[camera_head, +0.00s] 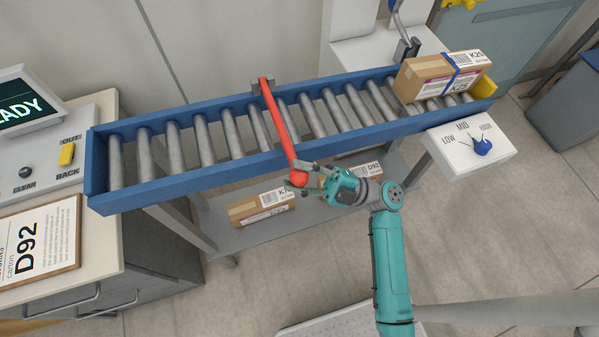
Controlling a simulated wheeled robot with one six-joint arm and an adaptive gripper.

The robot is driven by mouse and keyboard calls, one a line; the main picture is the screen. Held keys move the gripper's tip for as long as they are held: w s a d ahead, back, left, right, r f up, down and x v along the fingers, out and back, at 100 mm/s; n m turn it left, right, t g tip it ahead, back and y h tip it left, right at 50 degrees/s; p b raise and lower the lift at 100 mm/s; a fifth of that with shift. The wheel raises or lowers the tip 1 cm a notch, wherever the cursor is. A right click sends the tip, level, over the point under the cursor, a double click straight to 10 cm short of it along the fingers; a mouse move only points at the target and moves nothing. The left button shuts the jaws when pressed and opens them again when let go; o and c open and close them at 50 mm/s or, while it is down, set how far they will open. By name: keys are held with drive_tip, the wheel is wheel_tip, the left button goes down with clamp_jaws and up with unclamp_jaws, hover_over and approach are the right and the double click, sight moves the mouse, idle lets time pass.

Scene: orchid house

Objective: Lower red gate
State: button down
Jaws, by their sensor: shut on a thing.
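The red gate (278,118) is a thin red bar across the blue-sided roller conveyor (180,182). It runs from a grey hinge bracket on the far rail to a round red knob (299,178) just past the near rail. The bar lies low over the rollers; whether it touches the near rail I cannot tell. My teal gripper (303,178) comes in from the right and is shut on the knob, with its fingers around it.
A carton labelled K25 (425,80) sits at the conveyor's right end by a yellow stop. A LOW-MID-HIGH dial box (470,143) is below it. Cartons (262,207) lie on the lower shelf. A control desk (60,165) with a READY screen (27,102) stands left.

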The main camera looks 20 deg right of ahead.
drive_tip(key=c, duration=0.7)
unclamp_jaws()
drive_tip(key=shift+f, duration=0.35)
drive_tip(key=shift+r, duration=0.1)
drive_tip(key=shift+r, duration=0.1)
drive_tip(key=v, duration=1.2)
